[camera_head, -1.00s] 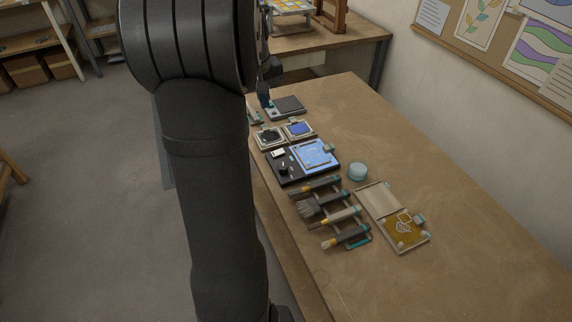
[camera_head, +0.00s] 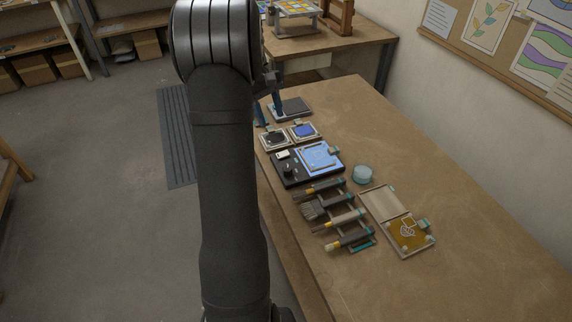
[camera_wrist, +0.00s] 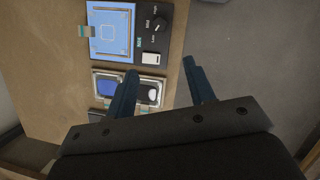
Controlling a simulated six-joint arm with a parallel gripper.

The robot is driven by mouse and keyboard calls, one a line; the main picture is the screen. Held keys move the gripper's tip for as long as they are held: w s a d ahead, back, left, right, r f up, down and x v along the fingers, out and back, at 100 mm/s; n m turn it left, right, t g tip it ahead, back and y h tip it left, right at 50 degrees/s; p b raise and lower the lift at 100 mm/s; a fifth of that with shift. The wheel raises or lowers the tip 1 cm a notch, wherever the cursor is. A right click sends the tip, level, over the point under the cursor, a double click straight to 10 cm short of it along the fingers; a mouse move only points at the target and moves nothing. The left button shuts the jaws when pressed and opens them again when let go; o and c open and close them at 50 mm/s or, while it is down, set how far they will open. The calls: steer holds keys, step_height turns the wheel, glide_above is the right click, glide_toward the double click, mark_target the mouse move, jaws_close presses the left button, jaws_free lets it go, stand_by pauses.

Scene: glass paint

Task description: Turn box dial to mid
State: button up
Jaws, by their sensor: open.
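The black light box (camera_head: 279,173) with a lit blue panel (camera_head: 318,157) lies on the table. Its dark round dial (camera_wrist: 161,24) shows at the top of the wrist view, beside the labels High, Mid and Low; in the head view the dial (camera_head: 289,173) is small. The dial's pointer seems to lean toward Low, but it is too small to be sure. A white switch (camera_wrist: 151,58) sits near the dial. My gripper (camera_wrist: 162,68) is open and empty, apart from the dial. In the head view my gripper (camera_head: 272,92) is partly hidden by my arm.
Two small framed trays, one dark (camera_head: 275,138) and one blue (camera_head: 304,131), lie beyond the box. The table's right side is clear.

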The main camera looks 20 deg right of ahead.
mark_target(287, 168)
steer(key=shift+n+g, duration=0.3)
steer(key=shift+g, duration=0.1)
steer(key=x, duration=1.8)
steer(key=shift+w+d, duration=0.1)
steer(key=shift+w, duration=0.1)
steer(key=shift+c, duration=0.2)
steer(key=c, duration=0.9)
